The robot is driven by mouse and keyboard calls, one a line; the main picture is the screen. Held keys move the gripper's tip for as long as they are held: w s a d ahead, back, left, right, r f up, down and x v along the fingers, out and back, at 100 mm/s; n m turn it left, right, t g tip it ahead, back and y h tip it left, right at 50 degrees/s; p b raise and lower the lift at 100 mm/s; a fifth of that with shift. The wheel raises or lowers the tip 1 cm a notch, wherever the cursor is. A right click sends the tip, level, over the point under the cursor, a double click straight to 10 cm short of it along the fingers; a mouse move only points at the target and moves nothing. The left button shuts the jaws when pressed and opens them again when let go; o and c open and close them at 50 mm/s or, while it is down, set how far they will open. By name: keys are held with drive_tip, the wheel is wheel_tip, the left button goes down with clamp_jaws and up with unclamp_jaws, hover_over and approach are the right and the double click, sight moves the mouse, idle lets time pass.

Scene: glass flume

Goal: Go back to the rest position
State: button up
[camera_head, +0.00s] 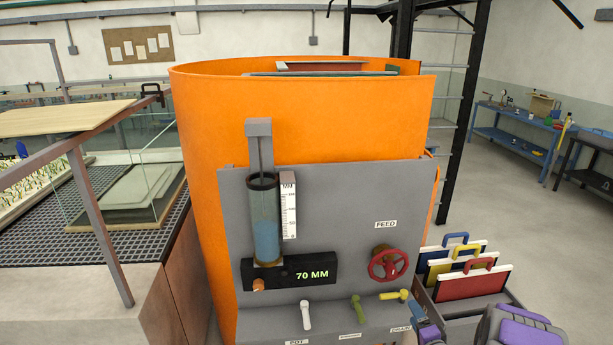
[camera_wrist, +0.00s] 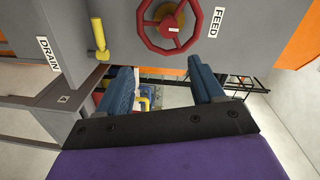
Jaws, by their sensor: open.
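My gripper (camera_wrist: 164,84) shows in the wrist view with its two blue fingers spread and nothing between them. It is just short of the grey panel (camera_wrist: 240,20), near the red FEED handwheel (camera_wrist: 165,22) and the yellow DRAIN lever (camera_wrist: 98,38), and touches neither as far as I can see. The red handwheel (camera_head: 388,264) and the yellow lever (camera_head: 394,295) are on the panel to the left of the arm.
A big orange tank (camera_head: 310,130) stands behind the panel. The panel bears a gauge tube (camera_head: 265,220), a display (camera_head: 290,270) reading 70 MM, and white and green levers. A rack with coloured-handled boards (camera_head: 473,285) stands right of it. Open floor (camera_head: 500,200) lies farther right.

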drive_tip(key=s+a+r+n+g+b, duration=0.2)
drive_tip(key=s+a+n+g+b, duration=0.3)
drive_tip(key=s, duration=0.9)
drive_tip(key=s+a+r+n+g+b, duration=0.2)
drive_tip(key=s+a+n+g+b, duration=0.3)
drive_tip(key=s+a, duration=0.6)
drive_tip(key=s+a+r+n+g+b, duration=0.2)
drive_tip(key=s+a+g, duration=0.6)
drive_tip(key=s, duration=1)
drive_tip(key=n+g+b, duration=0.1)
drive_tip(key=n+b, duration=0.1)
drive_tip(key=b, duration=0.1)
drive_tip(key=shift+s+a+n+h, duration=0.2)
drive_tip(key=shift+s+n+h, duration=0.1)
drive_tip(key=shift+s+n, duration=0.1)
drive_tip(key=shift+r, duration=0.1)
drive_tip(key=shift+c, duration=0.5)
